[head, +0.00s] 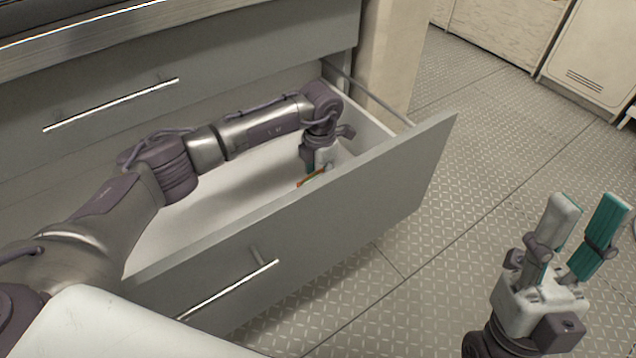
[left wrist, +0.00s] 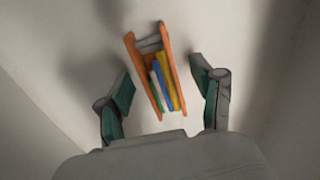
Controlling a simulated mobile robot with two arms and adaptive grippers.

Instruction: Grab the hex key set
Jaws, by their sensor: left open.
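The hex key set (left wrist: 172,62) has an orange holder with blue, yellow and pale keys inside. It lies on the white drawer floor, and in the head view a small orange part of it (head: 311,177) shows beside my left gripper. My left gripper (head: 318,168) reaches down into the open drawer. In the left wrist view its two teal-padded fingers (left wrist: 163,92) are open, one on each side of the set, apart from it. The set's lower end lies between them. My right gripper (head: 590,212) is open and empty, above the floor outside the drawer.
The open drawer (head: 405,175) has a tall grey front panel with a bar handle (head: 228,290). A closed drawer (head: 100,95) is above it. The drawer's inner side wall is close to my left gripper. The metal tread-plate floor (head: 470,130) to the right is clear.

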